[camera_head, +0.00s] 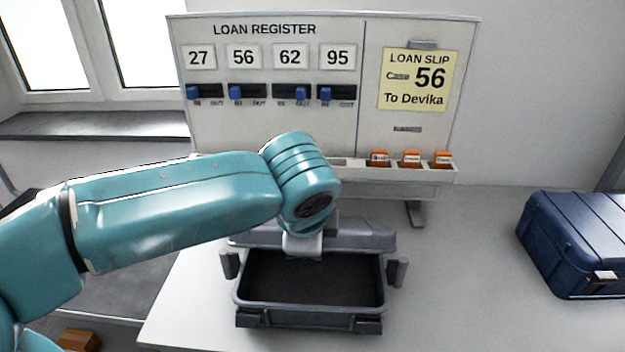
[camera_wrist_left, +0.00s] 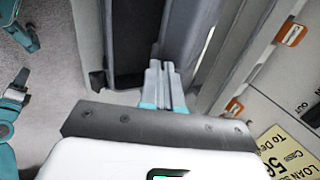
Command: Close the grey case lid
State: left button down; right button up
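The grey case stands open on the table; its tray (camera_head: 310,312) has a dark, empty-looking interior and faces me. Its lid (camera_head: 375,236) is raised at the back of the tray, below the register board. My left arm reaches across from the left, and my left gripper (camera_head: 303,246) is at the middle of the lid, its fingertips mostly hidden there. In the left wrist view the gripper's fingers (camera_wrist_left: 163,85) lie together, with their tips at the lid (camera_wrist_left: 188,42), beside the dark tray interior (camera_wrist_left: 130,45). I cannot tell whether they touch it. My right gripper is not in view.
The loan register board (camera_head: 270,60) stands behind the case, with a yellow slip (camera_head: 417,80) and a ledge of orange tags (camera_head: 411,159). A blue case (camera_head: 575,240) sits at the right. The table (camera_head: 460,280) between the cases is clear.

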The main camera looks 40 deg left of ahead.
aim_at(308, 306)
pick_arm(q)
jog(key=shift+s+d+f+t+y+b, duration=0.5)
jog(key=shift+s+f+t+b, duration=0.3)
jog(key=shift+f+b, duration=1.65)
jog(key=shift+s+d+f+t+y+b, duration=0.5)
jog(key=shift+s+f+t+b, duration=0.3)
jog(key=shift+f+b, duration=1.7)
jog(key=shift+s+d+f+t+y+b, duration=0.65)
jog(key=shift+f+b, duration=1.05)
jog(key=shift+b, duration=1.5)
jog(key=shift+s+a, duration=0.1)
jog(key=shift+a, duration=0.05)
